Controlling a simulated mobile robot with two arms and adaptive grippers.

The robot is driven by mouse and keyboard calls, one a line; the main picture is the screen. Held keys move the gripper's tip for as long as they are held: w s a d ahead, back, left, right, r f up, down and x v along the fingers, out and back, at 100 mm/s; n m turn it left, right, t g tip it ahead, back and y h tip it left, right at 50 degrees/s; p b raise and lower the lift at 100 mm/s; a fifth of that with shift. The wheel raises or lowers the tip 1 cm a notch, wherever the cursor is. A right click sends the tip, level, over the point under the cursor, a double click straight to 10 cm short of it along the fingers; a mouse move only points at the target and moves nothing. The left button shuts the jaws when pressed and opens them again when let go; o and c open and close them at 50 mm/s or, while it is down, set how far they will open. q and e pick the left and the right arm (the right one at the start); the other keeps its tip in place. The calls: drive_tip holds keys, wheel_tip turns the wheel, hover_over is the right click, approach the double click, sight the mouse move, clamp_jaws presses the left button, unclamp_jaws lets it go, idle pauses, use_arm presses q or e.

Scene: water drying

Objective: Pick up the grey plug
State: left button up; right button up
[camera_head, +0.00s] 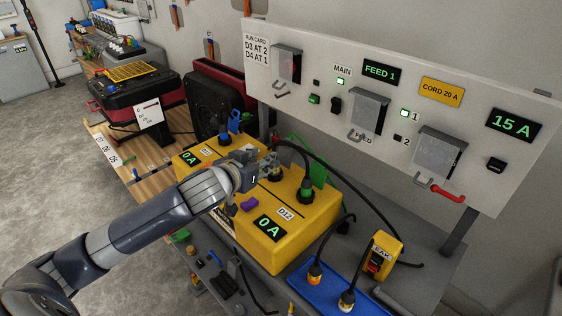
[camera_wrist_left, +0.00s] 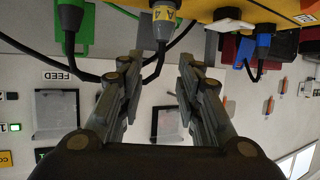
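The grey plug (camera_wrist_left: 163,28) has a yellow label and a black cable. In the left wrist view it shows at the top, near the yellow box. My left gripper (camera_wrist_left: 160,62) is open and empty, and the plug stands ahead of the gap between its fingers. In the head view my left gripper (camera_head: 268,161) is low over the back of the yellow box (camera_head: 310,222) and largely hides the plug there. I cannot tell whether a finger touches the plug. My right gripper is not in view.
A green plug (camera_wrist_left: 71,18) and a blue plug (camera_wrist_left: 263,42) stand on either side. A purple piece (camera_head: 249,203) lies on the box. Black cables loop behind it, below the grey switch panel (camera_head: 400,150). A blue tray (camera_head: 325,295) holds two plugs at the front.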

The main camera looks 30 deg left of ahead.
sight(274, 150)
use_arm(q)
drive_tip(key=x, duration=0.3)
drive_tip(key=p+x, duration=0.1)
drive_tip(key=x, duration=0.2)
drive_tip(key=p+x, duration=0.1)
drive_tip(key=x, duration=0.2)
drive_tip(key=shift+w+a+r, duration=0.15)
drive_tip(key=shift+w+r, duration=0.1)
drive_tip(key=shift+w, duration=0.2)
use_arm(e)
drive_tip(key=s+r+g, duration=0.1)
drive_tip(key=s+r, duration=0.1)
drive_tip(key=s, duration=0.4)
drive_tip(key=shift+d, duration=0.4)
use_arm(q)
drive_tip(key=shift+f, duration=0.1)
clamp_jaws()
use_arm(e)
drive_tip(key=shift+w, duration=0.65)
